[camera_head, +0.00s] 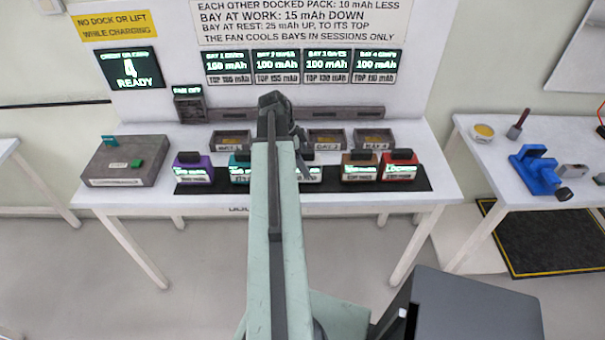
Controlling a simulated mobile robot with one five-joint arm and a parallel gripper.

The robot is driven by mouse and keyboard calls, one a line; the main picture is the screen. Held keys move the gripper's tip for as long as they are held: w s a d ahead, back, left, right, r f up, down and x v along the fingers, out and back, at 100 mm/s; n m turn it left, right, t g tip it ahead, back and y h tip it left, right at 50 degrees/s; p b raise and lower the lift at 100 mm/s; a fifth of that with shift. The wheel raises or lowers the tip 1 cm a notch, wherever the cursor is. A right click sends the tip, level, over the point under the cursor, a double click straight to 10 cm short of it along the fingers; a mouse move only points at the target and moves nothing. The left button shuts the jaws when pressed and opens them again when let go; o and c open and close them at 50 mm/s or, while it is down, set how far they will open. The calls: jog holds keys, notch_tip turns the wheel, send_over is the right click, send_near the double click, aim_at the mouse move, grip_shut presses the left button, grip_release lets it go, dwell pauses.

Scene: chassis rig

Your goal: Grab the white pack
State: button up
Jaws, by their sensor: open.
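The white pack (312,174) sits on the black strip along the front of the white table, between the teal pack (239,174) and the brown pack (360,172). My arm hides its left part. A small readout shows on its front, too small to read. My gripper (301,158) is above and around the back of the white pack, mostly hidden behind my own arm. Its jaws are open. I cannot tell whether it touches the pack.
A purple pack (193,174) and a red pack (400,172) also stand on the strip. Docking bays (326,138) lie behind them. A grey box with a green button (125,160) is at left. A right-hand table (530,130) holds a blue device (537,170).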

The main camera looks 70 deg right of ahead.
jog(key=b+x, duration=0.1)
jog(key=x, duration=0.1)
jog(key=shift+f, duration=0.45)
jog(key=shift+r, duration=0.2)
jog(key=shift+s, duration=0.1)
grip_shut()
jog(key=shift+r, duration=0.15)
